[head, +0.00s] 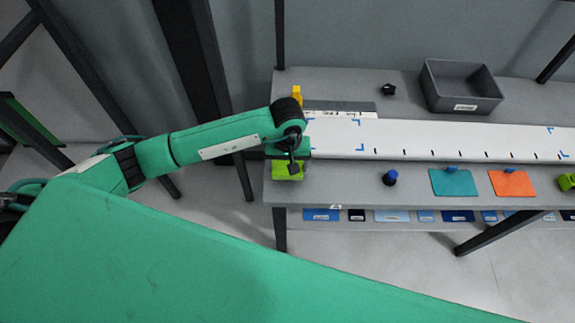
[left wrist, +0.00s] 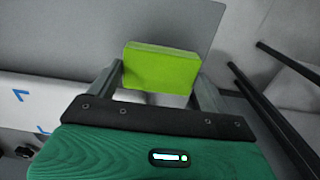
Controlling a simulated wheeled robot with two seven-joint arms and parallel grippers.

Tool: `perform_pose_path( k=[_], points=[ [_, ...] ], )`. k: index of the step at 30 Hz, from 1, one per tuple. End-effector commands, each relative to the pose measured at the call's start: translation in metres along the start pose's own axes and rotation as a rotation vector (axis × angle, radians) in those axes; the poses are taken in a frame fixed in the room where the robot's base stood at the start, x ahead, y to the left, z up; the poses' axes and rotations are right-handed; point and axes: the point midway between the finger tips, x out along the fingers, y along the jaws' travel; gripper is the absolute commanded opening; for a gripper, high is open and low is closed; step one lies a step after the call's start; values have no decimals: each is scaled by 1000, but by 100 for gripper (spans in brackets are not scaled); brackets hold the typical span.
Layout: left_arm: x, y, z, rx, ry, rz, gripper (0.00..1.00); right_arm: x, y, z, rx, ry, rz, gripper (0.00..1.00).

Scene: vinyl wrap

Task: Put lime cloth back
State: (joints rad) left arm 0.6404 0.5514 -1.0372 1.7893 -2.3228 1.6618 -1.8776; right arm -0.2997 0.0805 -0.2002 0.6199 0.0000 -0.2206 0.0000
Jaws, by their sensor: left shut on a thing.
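The lime cloth (head: 287,171) is a lime-green folded block at the left end of the grey table (head: 335,187), near its front edge. My left gripper (head: 290,163) is over it, reaching in from the left. In the left wrist view, the lime cloth (left wrist: 161,69) sits between the two fingers of my left gripper (left wrist: 160,78), which is shut on it. I cannot tell whether the cloth touches the tabletop. My right gripper is not in view.
A white marked strip (head: 430,141) runs along the table. Teal (head: 453,183) and orange (head: 511,184) sheets, a dark blue-topped item (head: 390,178) and a green object (head: 567,182) lie along the front. A grey bin (head: 460,85) stands behind. Several blue items lie on the lower shelf.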

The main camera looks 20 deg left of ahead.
Motion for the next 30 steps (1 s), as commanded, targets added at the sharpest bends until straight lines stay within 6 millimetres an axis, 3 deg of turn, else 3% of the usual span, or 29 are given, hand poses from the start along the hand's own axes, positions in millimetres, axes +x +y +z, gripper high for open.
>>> perform_pose_path(
  k=[4, 10, 11, 14, 23, 30],
  points=[
    [20, 0, 1, -2, -3, -1, 63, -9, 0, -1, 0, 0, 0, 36],
    [24, 0, 0, 1, 0, 0, 63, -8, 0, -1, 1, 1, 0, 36],
    [24, 0, 0, 1, -1, 0, 83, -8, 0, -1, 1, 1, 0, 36],
    [24, 0, 0, 0, -1, 0, 100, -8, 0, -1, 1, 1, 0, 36],
    [19, 0, -1, 0, 1, 1, 100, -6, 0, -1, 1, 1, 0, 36],
    [-20, 1, -2, 2, 7, 3, 100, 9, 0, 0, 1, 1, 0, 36]
  ],
)
